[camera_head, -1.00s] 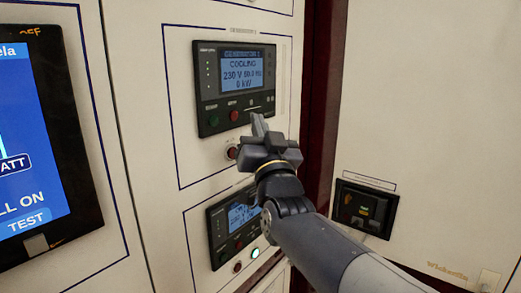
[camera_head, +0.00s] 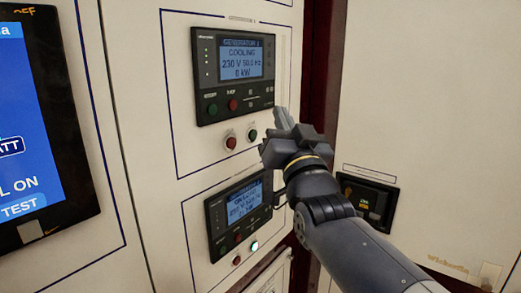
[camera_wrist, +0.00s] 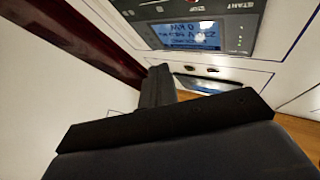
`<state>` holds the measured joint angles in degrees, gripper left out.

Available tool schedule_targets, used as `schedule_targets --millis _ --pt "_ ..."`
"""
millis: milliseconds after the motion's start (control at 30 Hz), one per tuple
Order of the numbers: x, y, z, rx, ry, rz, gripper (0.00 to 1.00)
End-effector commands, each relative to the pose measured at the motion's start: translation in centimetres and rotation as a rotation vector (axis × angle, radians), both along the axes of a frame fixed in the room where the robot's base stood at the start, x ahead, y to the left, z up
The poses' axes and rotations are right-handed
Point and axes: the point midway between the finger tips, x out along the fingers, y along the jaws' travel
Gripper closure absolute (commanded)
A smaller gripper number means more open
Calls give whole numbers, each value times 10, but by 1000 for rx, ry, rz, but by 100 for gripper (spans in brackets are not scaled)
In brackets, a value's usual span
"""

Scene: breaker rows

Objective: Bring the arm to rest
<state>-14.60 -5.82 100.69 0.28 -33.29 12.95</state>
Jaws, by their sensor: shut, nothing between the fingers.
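My gripper (camera_head: 283,119) is shut and empty in the head view. It is in front of the white cabinet, just right of the two small buttons under the upper generator panel (camera_head: 235,73). That panel's screen reads COOLING, 230 V and 0 kW. The red button (camera_head: 231,141) and the dark green button (camera_head: 252,135) below it are both in view. In the wrist view my shut fingers (camera_wrist: 158,82) point toward the cabinet face, with a panel screen (camera_wrist: 195,35) upside down above them. I cannot tell whether the fingertips touch anything.
A large blue touchscreen (camera_head: 35,130) is at the left. A dark breaker unit (camera_head: 371,200) sits on the right cabinet, partly behind my arm. A dark red strip (camera_head: 318,70) runs between the cabinets.

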Motion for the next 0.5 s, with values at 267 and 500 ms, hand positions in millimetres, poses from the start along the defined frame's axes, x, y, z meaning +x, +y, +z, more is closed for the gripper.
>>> schedule_targets --millis 267,500 --pt "11 15 2 0 2 5 100" --pt "33 43 2 0 3 5 100"
